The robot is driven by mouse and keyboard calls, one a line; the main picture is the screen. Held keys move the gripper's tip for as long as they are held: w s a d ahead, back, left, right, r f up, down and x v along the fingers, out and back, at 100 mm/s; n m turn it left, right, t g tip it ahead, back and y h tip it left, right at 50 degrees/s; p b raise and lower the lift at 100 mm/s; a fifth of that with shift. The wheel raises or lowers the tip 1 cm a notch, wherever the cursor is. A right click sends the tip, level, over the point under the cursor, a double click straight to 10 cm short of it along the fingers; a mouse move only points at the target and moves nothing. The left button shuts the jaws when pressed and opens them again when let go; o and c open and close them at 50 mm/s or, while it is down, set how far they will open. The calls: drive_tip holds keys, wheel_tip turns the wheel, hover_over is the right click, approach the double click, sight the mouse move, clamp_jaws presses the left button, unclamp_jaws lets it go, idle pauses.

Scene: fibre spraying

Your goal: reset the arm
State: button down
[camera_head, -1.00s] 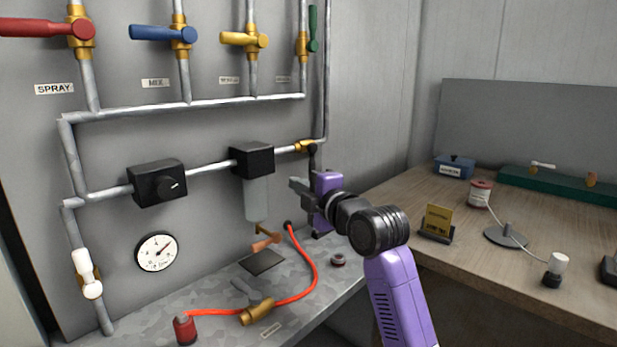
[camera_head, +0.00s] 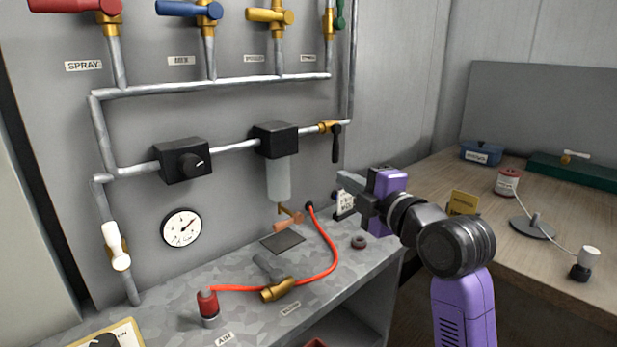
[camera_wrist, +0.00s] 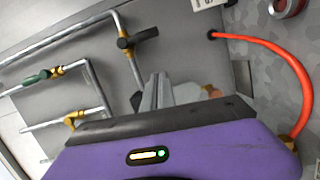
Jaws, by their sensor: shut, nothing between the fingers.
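My gripper (camera_head: 352,186) is at the end of my purple and black arm, in front of the right edge of the grey panel. It is raised above the metal bench and touches nothing that I can see. In the wrist view its grey fingers (camera_wrist: 160,92) are together and empty. A black-handled brass valve (camera_head: 331,128) on the pipe lies up and left of the gripper. In the wrist view a black-handled valve (camera_wrist: 140,38) also shows beyond the fingers. My arm hides the area behind it, between panel and wooden table.
A red hose (camera_head: 334,250) curves over the metal bench (camera_head: 180,280). A black ring (camera_head: 359,242) lies below the gripper. The clear filter bowl (camera_head: 278,180) hangs left of it. A wooden table (camera_head: 530,262) with a yellow card (camera_head: 463,203) and several small items stands at right.

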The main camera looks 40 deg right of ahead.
wheel_tip(320, 180, up, 4)
drive_tip(key=s+d+m+t+h, duration=0.1)
drive_tip(key=s+m+t+h, duration=0.15)
drive_tip(key=m, duration=0.55)
drive_tip(key=s+a+f+m+p, duration=0.6)
drive_tip(key=s+a+f+m, duration=0.4)
drive_tip(key=s+a+f, duration=0.45)
drive_tip(key=s+a+f+n+g+y+p, duration=0.1)
drive_tip(key=s+a+f+y, duration=0.1)
drive_tip(key=s, duration=0.4)
drive_tip(key=s+a+f+n+g+y+p, duration=0.1)
drive_tip(key=s+a+f+g+y+p, duration=0.1)
drive_tip(key=s+a, duration=0.3)
drive_tip(key=s+a+f+n+g+y+p, duration=0.1)
drive_tip(key=s+a+f+g+y+p, duration=0.1)
drive_tip(key=s, duration=0.6)
drive_tip(key=shift+s+a, duration=0.35)
drive_tip(key=shift+a, duration=0.5)
